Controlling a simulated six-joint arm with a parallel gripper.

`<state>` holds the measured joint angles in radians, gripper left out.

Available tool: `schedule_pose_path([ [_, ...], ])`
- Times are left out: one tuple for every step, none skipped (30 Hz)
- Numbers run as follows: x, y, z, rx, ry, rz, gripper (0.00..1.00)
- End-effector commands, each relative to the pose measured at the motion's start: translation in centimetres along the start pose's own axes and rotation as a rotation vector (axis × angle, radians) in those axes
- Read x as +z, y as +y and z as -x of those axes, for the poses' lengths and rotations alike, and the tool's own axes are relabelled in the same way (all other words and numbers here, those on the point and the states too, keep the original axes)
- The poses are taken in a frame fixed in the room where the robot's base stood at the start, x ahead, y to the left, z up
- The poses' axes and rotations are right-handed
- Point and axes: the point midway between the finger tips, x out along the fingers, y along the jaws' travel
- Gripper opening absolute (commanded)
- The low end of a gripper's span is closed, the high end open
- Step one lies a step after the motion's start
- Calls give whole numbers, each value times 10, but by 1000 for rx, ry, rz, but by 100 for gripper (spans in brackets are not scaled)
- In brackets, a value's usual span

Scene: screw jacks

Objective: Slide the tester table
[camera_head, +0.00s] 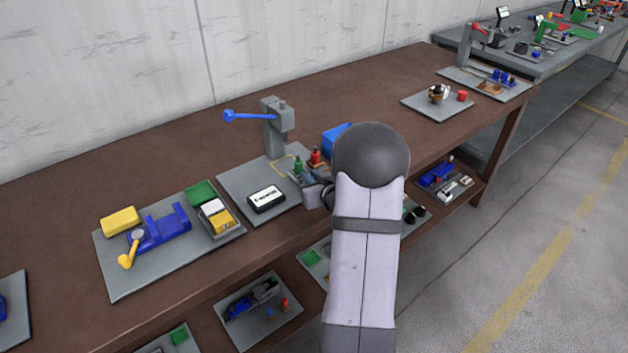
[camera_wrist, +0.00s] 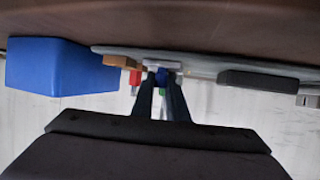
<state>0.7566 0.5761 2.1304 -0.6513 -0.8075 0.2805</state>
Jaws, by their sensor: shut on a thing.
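The tester is a grey column (camera_head: 272,130) with a blue lever (camera_head: 240,116), standing on a grey plate (camera_head: 236,185). At the plate's front right are small parts with a green top (camera_head: 298,165) and a red top (camera_head: 316,156). My gripper (camera_wrist: 161,84) is shut on a small blue and pale grey part (camera_wrist: 162,71) at the plate's edge in the wrist view. I cannot tell how this part joins the tester table. In the head view my arm hides most of the gripper and the plate's right side.
A black-framed display (camera_head: 266,198) lies left of my gripper on the plate. A blue box (camera_head: 335,135) stands behind my arm and also shows in the wrist view (camera_wrist: 60,68). The brown bench (camera_head: 390,85) is clear toward the back right.

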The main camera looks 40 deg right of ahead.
Motion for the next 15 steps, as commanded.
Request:
schedule_pose_path([
  [-5, -4, -11, -3, 5, 3, 0],
  [-7, -6, -16, -3, 5, 3, 0],
  [-10, -8, -24, -4, 5, 4, 0],
  [-13, -10, -30, -3, 6, 4, 0],
  [-15, -11, -35, -2, 5, 3, 0],
  [-18, -13, -41, -3, 5, 3, 0],
  [-19, -14, -46, -2, 4, 3, 0],
  [-21, -15, -49, -2, 4, 2, 0],
  [-23, -16, -53, -1, 5, 2, 0],
  [-24, -16, -55, -1, 4, 1, 0],
  [-24, -17, -57, 0, 3, 0, 0],
  [-25, -17, -58, 0, 3, 0, 0],
  [-26, -18, -59, 0, 4, 0, 0],
  [-26, -18, -59, 0, 4, 0, 0],
  [-26, -18, -59, 0, 5, 0, 0],
])
